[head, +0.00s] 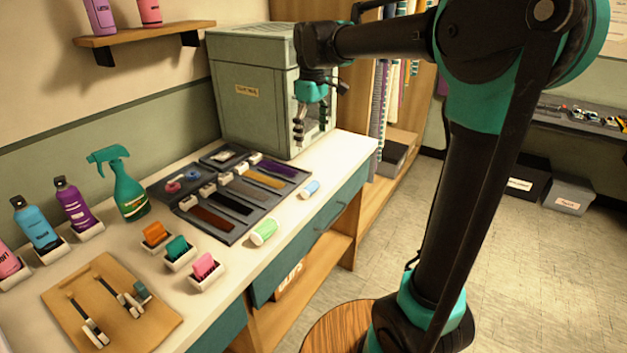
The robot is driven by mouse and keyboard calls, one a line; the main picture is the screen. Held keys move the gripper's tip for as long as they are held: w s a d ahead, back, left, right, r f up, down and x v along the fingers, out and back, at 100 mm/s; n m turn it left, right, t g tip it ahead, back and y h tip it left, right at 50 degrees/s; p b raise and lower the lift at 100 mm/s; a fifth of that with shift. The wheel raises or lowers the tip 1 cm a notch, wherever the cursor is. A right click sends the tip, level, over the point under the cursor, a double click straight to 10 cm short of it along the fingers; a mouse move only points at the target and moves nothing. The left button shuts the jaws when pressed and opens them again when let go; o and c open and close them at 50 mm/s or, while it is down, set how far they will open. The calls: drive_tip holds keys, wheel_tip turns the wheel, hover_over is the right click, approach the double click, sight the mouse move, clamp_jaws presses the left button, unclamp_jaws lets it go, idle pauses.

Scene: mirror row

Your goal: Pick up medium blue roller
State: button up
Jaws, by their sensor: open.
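A small blue roller (310,189) with a pale end lies on the white counter (348,150), near its front edge and right of the dark tray. A larger light green roller (264,232) lies nearer along the same edge. My gripper (311,124) is open and empty, pointing down in front of the grey-green cabinet. It is above and beyond the blue roller in the picture, apart from it. Nothing hides the blue roller.
A dark tray (240,236) holds several coloured strips. Orange (155,233), teal (177,247) and pink (204,265) rollers sit in white holders. A green spray bottle (129,190) stands behind them. The grey-green cabinet (250,85) stands close behind my gripper.

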hover_over(310, 184)
drive_tip(key=f, duration=1.1)
drive_tip(key=shift+d+f, duration=0.3)
drive_tip(key=shift+f, duration=0.1)
drive_tip(key=shift+a+f, duration=0.15)
drive_tip(key=shift+f, duration=1.2)
drive_tip(key=shift+a+f, duration=0.15)
drive_tip(key=shift+f, duration=1.2)
drive_tip(key=c, duration=1.2)
drive_tip(key=shift+r, duration=0.15)
drive_tip(key=shift+c, duration=0.2)
